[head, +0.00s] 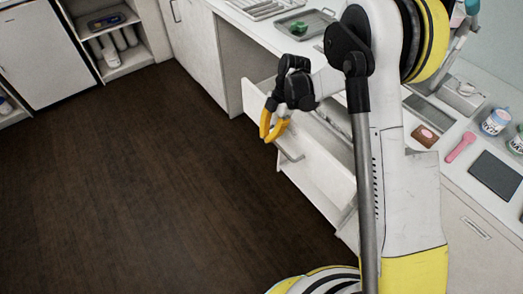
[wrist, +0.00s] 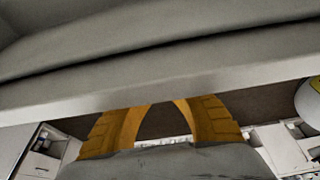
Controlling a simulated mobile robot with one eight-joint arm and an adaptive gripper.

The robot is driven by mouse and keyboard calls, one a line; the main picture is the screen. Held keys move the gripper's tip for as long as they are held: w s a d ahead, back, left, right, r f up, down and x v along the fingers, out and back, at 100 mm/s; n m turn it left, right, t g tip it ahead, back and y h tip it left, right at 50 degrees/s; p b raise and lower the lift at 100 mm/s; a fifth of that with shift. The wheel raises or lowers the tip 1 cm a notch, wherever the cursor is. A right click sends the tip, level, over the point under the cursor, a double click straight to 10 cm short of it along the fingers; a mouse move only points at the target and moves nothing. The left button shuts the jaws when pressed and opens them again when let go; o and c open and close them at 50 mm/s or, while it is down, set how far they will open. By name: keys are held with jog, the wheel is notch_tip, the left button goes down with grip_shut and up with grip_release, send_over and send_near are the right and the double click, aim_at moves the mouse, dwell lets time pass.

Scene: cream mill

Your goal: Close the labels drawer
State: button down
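A white drawer (head: 325,165) stands pulled out from the counter front, with a bar handle (head: 292,153) on its face. I see no readable name on it, so I cannot tell whether it is the labels drawer. My gripper (head: 271,137), with yellow fingers, hangs at the drawer's front near its far end. Its two fingers are parted and nothing shows between them. In the wrist view a pale slab-like edge (wrist: 150,88) crosses above the gripper (wrist: 165,104) and may hide the fingertips. I cannot tell whether the fingers touch the drawer. My arm hides part of the drawer.
The counter holds a green item on a tray (head: 304,26), a pink-handled tool (head: 461,147), a dark square pad (head: 495,175) and tubs (head: 495,122). An open shelf (head: 122,60) stands at the back left. The dark floor (head: 150,180) left of the drawer is clear.

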jog(key=w+d, duration=0.2)
jog(key=d, duration=0.1)
jog(key=w+d, duration=0.4)
jog(key=d, duration=0.1)
jog(key=shift+w+d, duration=0.15)
jog(key=shift+d, duration=0.15)
